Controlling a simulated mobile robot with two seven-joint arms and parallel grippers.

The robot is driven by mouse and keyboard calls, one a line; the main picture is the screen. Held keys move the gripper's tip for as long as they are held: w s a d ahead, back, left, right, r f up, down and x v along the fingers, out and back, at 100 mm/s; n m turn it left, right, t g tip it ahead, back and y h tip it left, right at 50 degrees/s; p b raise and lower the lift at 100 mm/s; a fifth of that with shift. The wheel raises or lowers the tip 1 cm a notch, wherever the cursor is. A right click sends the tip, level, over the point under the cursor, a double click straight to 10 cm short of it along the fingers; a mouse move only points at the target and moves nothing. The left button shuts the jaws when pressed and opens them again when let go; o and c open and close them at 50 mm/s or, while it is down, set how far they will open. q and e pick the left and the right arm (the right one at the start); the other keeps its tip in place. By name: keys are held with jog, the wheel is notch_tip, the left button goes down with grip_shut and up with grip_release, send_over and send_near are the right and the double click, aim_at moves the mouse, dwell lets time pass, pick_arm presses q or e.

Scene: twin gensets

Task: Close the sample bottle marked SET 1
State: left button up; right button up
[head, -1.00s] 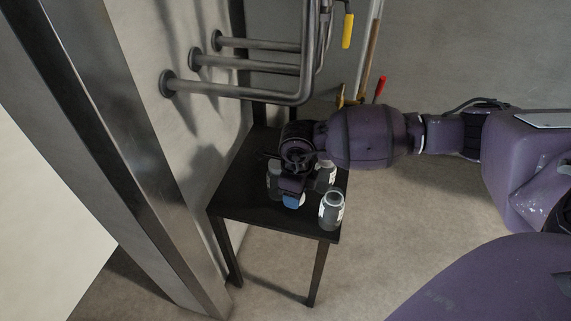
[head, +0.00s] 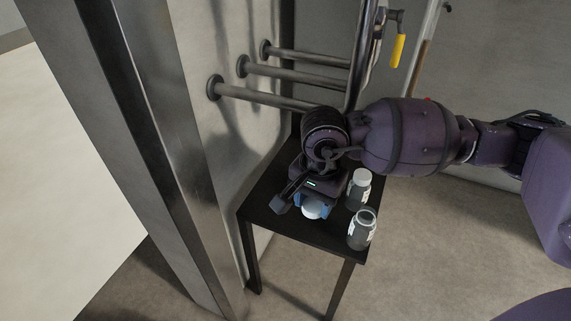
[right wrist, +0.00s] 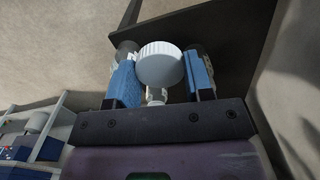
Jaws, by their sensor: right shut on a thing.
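My right gripper (head: 313,207) is over the small black table. Its blue fingers are shut on a round white ribbed cap (right wrist: 160,64), also visible in the head view (head: 312,212). An open-topped clear bottle (head: 361,231) with a pale label stands near the table's front right corner. A second bottle with a white lid (head: 360,186) stands behind it, just right of the gripper. I cannot read any label, so I cannot tell which is SET 1. Whether the held cap touches a bottle is hidden. My left gripper is not in view.
The black table (head: 291,232) stands close to the wall and a metal post (head: 160,150). Grey pipes (head: 285,72) come out of the wall behind it. A yellow-handled valve (head: 398,50) hangs above. The floor in front is clear.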

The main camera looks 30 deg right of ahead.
jog(key=s+a+r+n, duration=0.2)
jog(key=s+r+n, duration=0.2)
jog(key=n, duration=0.7)
jog(key=shift+r, duration=0.95)
jog(key=shift+a, duration=0.1)
